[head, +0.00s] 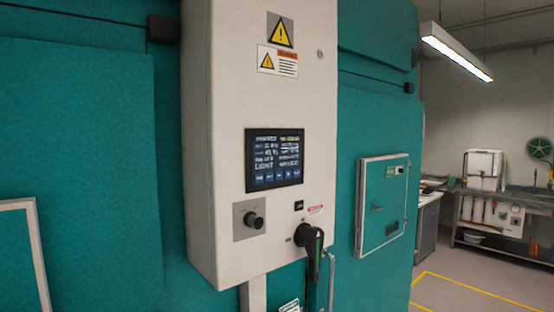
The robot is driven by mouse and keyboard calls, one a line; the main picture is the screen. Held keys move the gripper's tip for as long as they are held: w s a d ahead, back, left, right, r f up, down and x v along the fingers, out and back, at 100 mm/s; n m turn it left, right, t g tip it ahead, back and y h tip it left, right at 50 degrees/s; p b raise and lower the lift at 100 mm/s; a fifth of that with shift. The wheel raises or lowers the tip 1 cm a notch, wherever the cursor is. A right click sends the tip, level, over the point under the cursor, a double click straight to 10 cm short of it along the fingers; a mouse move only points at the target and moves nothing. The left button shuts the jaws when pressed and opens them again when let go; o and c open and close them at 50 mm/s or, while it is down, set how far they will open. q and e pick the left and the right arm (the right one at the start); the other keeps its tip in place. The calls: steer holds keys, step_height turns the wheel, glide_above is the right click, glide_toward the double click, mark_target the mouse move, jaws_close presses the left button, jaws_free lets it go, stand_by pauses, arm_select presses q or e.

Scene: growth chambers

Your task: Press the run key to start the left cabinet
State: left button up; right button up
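A light grey control box (225,130) is mounted on the teal cabinet wall (90,150). Its dark touch screen (274,160) shows two columns of small white text, the word LIGHT, and a row of blue keys along the bottom. The key labels are too small to read, so I cannot tell which is the run key. Below the screen are a black round knob (253,220) on a grey plate, a small black switch (298,205) and a black rotary handle (313,250) with a green mark. Neither of my grippers is in view.
Yellow warning labels (280,30) are above the screen. A small teal hatch (382,203) with a pale frame is to the right. A pale frame (36,255) is at lower left. A bench with equipment (485,175) stands far right, beyond open floor with yellow lines (470,288).

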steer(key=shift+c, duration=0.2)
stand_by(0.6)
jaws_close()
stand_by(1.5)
